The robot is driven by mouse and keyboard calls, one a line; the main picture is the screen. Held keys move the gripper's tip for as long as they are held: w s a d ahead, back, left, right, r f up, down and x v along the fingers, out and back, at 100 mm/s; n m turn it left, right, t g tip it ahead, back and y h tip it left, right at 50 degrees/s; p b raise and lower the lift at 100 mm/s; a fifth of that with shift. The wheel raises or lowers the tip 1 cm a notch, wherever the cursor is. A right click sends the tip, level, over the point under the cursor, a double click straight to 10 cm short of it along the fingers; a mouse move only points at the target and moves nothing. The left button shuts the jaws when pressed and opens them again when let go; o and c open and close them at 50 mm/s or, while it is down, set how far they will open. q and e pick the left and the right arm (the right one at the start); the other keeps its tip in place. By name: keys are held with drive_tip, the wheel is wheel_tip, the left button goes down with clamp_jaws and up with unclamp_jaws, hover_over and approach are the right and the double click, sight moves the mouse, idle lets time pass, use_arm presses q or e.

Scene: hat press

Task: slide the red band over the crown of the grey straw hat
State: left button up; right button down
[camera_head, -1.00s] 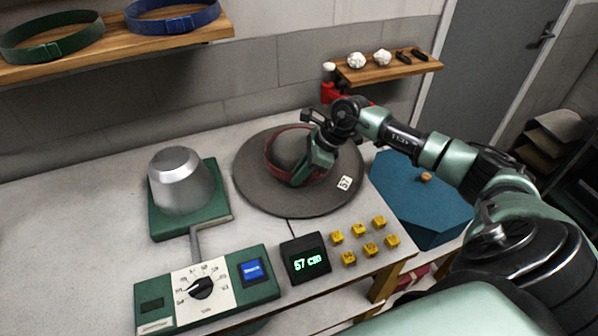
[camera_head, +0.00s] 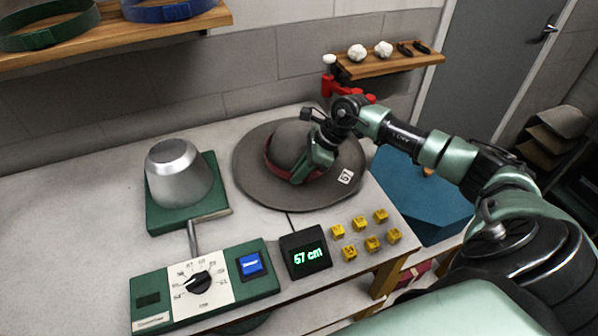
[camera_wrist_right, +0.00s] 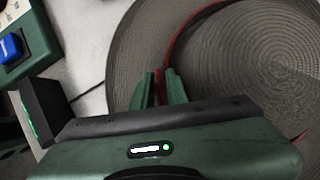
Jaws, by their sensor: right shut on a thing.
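The grey straw hat (camera_head: 250,186) lies brim down on the table, crown up, with a white 57 tag on its brim. It also shows in the wrist view (camera_wrist_right: 275,60). The red band (camera_head: 268,160) runs around the crown low down, near the brim, and its far side is hidden behind the crown. My right gripper (camera_head: 298,178) is shut on the band's near side, just above the brim. In the wrist view the band (camera_wrist_right: 186,32) passes between the two fingers of the gripper (camera_wrist_right: 161,76). My left gripper is not in view.
A metal hat block (camera_head: 180,175) on a green base stands left of the hat. A dial panel (camera_head: 200,285), a 57 cm display (camera_head: 306,254) and several yellow pieces (camera_head: 361,224) line the front. A blue surface (camera_head: 420,200) lies right. Green (camera_head: 45,30) and blue (camera_head: 165,10) bands lie on a shelf.

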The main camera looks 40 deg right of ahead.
drive_tip(key=shift+f+b, duration=0.6)
drive_tip(key=c, duration=1.3)
unclamp_jaws()
drive_tip(key=shift+r, duration=0.1)
drive_tip(key=shift+s+r, duration=0.1)
drive_tip(key=shift+d+r, duration=0.1)
